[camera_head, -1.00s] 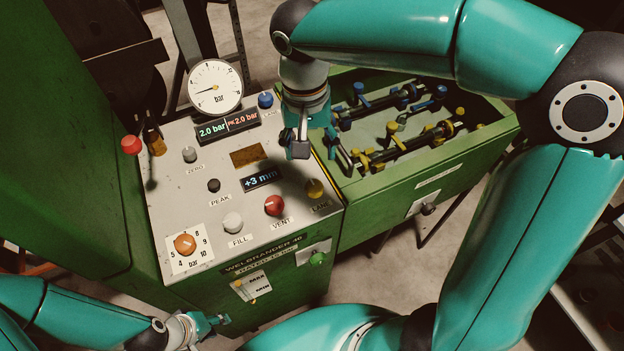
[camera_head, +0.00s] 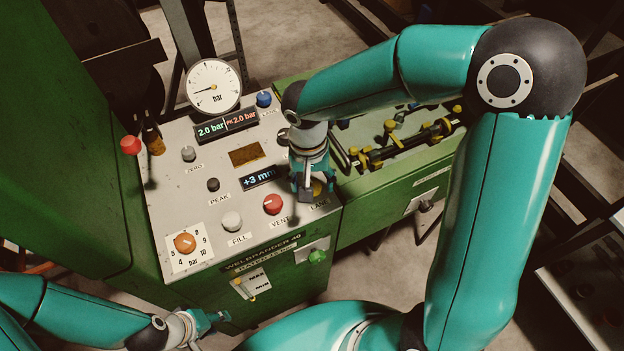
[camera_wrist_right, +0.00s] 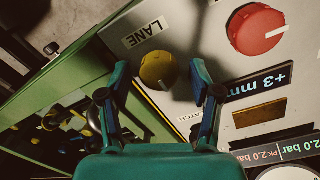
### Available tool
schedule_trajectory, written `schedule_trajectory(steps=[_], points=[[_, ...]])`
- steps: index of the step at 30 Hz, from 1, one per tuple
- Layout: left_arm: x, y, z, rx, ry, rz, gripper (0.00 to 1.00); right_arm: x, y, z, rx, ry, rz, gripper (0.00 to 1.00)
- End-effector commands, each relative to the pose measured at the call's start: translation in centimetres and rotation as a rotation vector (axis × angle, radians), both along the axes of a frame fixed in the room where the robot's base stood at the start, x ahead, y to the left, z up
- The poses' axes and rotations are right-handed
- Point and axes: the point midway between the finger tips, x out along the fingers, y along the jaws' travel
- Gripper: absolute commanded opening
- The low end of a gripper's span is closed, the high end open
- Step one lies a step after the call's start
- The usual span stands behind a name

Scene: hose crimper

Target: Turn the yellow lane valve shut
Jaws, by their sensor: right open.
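The yellow lane valve knob (camera_head: 317,187) is on the right front of the grey panel, partly hidden by my right gripper in the head view. In the right wrist view the round yellow knob (camera_wrist_right: 158,71) shows beside the LANE label (camera_wrist_right: 144,35). My right gripper (camera_head: 305,192) points down over the knob. In the wrist view its two open fingertips (camera_wrist_right: 160,76) stand on either side of the knob; I cannot tell whether they touch it. My left gripper (camera_head: 212,320) is low in front of the green machine, away from the panel; its jaws are too small to read.
The red vent knob (camera_head: 272,204) is just left of the lane valve, with the white fill knob (camera_head: 232,221) beyond. The +3 mm display (camera_head: 259,178) is close by. A green trough (camera_head: 385,190) with hose fittings adjoins the panel on the right.

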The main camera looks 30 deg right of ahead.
Motion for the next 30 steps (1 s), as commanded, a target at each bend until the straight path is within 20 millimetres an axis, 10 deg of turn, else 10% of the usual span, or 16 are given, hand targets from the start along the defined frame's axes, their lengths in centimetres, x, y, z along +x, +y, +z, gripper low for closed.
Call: schedule_trajectory(steps=[11,30], points=[[0.0,0.0,0.0,0.0,0.0,0.0,0.4,0.0,0.0,0.0,0.0,0.0,0.0,0.05],[0.0,0.0,-1.1,0.0,0.0,0.0,0.4,0.0,0.1,-0.1,0.0,-0.002,0.207,0.04]])
